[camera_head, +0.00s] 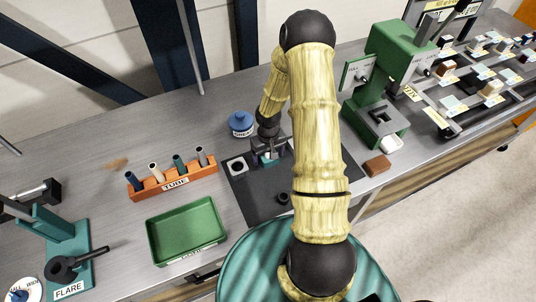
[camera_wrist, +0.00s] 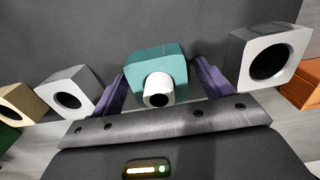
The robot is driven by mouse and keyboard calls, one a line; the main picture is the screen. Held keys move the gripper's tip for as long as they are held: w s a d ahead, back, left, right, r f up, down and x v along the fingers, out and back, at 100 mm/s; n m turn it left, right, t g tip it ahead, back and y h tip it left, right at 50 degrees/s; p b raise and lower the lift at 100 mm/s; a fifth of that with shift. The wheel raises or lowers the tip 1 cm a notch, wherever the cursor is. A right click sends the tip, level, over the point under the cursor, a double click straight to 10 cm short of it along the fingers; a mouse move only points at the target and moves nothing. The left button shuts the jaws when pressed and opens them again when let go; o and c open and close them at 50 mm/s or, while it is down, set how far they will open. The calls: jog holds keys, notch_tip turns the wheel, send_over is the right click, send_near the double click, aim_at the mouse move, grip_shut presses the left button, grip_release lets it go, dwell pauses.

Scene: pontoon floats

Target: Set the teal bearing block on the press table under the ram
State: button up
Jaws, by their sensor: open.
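The teal bearing block (camera_wrist: 160,58) sits on the dark mat. In the wrist view a white sleeve (camera_wrist: 159,90) sits at its near face. My gripper (camera_wrist: 163,78) is open, with a purple finger on each side of the block; I cannot tell whether either touches it. In the head view the block (camera_head: 270,156) shows small under my gripper (camera_head: 268,150), partly hidden by it. The green press (camera_head: 392,72) stands to the right, and its table (camera_head: 380,117) has a dark top. The ram is hard to make out.
Grey bored blocks stand left (camera_wrist: 68,92) and right (camera_wrist: 268,58) of the teal block. An orange tube rack (camera_head: 172,181), green tray (camera_head: 187,231) and blue container (camera_head: 241,124) lie left of my arm. A brown block (camera_head: 377,165) is near the press. My arm hides part of the mat.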

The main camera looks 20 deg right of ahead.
jog(key=shift+w+d+r, duration=0.1)
jog(key=shift+r, duration=0.55)
notch_tip(320, 180, up, 11)
jog(key=shift+f+b, duration=0.1)
jog(key=shift+b, duration=0.8)
jog(key=s+a+r+t, duration=0.2)
jog(key=s+a+r, duration=0.7)
jog(key=s+r, duration=0.2)
jog(key=shift+s+a+r+t, duration=0.3)
jog(key=shift+s+a, duration=0.1)
jog(key=shift+s, duration=0.85)
jog(key=shift+c, duration=0.2)
